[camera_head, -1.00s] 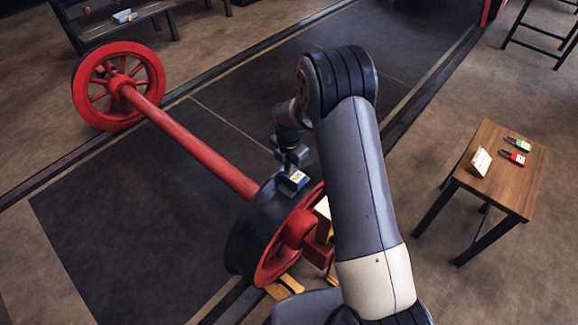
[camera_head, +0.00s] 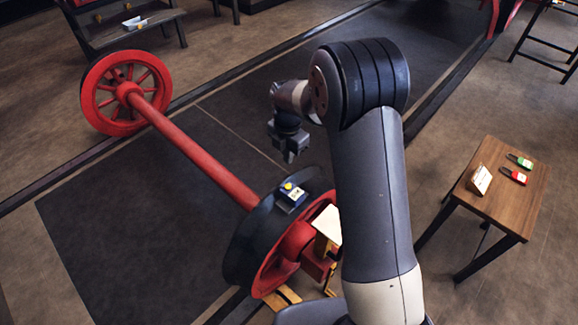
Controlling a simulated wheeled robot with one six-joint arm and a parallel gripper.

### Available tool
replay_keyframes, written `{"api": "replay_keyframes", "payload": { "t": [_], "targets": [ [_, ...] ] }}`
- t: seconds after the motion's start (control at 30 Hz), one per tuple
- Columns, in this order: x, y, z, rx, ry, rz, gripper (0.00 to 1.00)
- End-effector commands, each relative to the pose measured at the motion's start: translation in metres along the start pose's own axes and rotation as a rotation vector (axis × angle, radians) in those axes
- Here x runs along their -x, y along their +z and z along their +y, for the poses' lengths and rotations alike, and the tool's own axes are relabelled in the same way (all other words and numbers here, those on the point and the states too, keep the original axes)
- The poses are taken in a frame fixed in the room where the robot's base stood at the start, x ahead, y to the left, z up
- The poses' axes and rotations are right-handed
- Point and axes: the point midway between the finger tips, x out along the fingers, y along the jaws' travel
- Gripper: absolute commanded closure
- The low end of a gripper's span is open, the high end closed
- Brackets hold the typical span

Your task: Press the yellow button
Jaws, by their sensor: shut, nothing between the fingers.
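A small yellow button (camera_head: 287,186) shows on a dark box with a pale label (camera_head: 294,195). The box sits on top of the black rim of the near wheel (camera_head: 258,230). My gripper (camera_head: 291,158) is shut and empty. In the picture it is just above the box, with a gap between its fingertips and the button. I cannot tell its exact height over the box. My arm comes in from the lower right and hides part of the wheel's right side.
A red axle (camera_head: 195,155) runs from the near wheel to a red spoked wheel (camera_head: 127,88) at the upper left. A wooden table (camera_head: 511,202) at the right bears a small sign, a green padlock and a red padlock. A bench (camera_head: 128,40) stands at the back left.

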Motion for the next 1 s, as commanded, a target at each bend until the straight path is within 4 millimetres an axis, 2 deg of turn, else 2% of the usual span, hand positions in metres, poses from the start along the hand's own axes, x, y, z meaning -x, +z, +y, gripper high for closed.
{"api": "replay_keyframes", "payload": {
  "t": [0.1,0.23,1.0],
  "targets": [
    [0.014,0.0,0.001,0.0,0.001,-0.001,1.0],
    [0.02,0.0,0.001,0.0,0.001,0.0,1.0],
    [0.021,0.001,0.001,0.0,0.001,-0.001,1.0]
  ]
}}
